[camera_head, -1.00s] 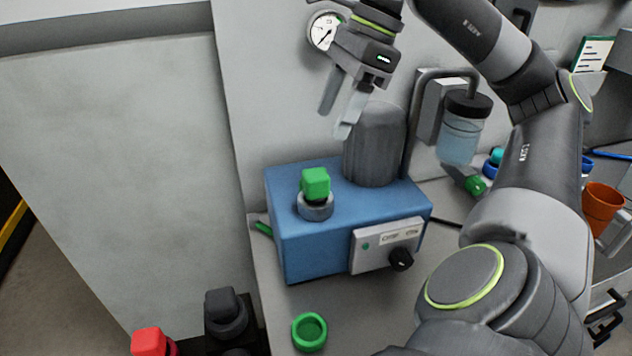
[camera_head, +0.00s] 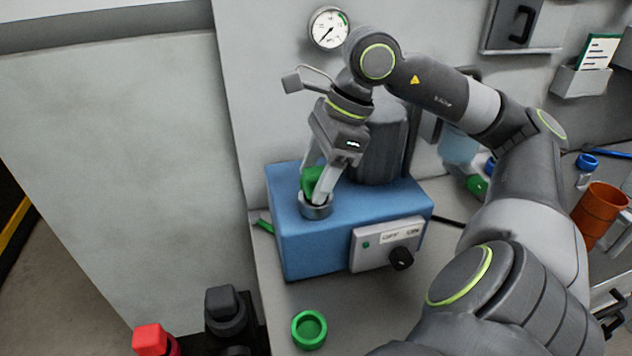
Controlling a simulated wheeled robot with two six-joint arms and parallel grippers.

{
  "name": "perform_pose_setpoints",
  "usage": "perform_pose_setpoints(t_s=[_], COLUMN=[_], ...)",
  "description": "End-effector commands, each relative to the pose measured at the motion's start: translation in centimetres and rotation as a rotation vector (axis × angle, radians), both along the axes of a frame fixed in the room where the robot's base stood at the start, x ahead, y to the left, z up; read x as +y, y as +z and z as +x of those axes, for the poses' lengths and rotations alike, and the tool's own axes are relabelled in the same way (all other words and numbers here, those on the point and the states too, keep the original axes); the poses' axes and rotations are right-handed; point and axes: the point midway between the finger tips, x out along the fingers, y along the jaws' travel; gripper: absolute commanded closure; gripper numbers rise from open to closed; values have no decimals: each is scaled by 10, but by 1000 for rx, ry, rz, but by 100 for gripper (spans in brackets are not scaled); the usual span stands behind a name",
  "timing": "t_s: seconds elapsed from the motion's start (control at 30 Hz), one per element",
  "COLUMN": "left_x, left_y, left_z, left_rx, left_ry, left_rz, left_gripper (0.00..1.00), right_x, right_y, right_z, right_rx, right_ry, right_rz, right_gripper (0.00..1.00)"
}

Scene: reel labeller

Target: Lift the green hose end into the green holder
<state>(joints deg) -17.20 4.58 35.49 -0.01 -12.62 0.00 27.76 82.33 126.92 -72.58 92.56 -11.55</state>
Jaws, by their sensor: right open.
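The green hose end (camera_head: 309,180) sits upright in a grey ring socket (camera_head: 317,211) on top of the blue box (camera_head: 300,245). My right gripper (camera_head: 314,190) is open and points down, with its fingers around the green hose end and partly hiding it. I cannot tell whether the fingers touch it. A green ring (camera_head: 309,329), which looks like the green holder, stands on the bench in front of the blue box and is empty. My left gripper is not in view.
A grey cylinder (camera_head: 378,150) stands on the blue box behind the gripper. A control panel with a black knob (camera_head: 401,258) is on the box's front. Red (camera_head: 149,339) and black (camera_head: 226,306) connectors stand at lower left. An orange cup (camera_head: 598,212) is at right.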

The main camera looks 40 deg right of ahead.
Motion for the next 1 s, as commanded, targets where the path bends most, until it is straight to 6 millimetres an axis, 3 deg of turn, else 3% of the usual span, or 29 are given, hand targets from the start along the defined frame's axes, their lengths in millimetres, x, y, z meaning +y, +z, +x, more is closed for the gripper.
perform_pose_setpoints(t_s=[0.27,0.67,1.0], left_x=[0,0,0], left_y=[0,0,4], left_z=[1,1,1], left_rx=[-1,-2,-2], left_ry=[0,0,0], left_rz=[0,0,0], left_gripper=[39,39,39], right_x=[1,0,0], right_y=[-1,-1,4], right_z=[0,0,1], right_rx=[0,0,-1], right_ry=[0,-1,-1], right_rz=[0,0,1], right_gripper=[43,95,95])
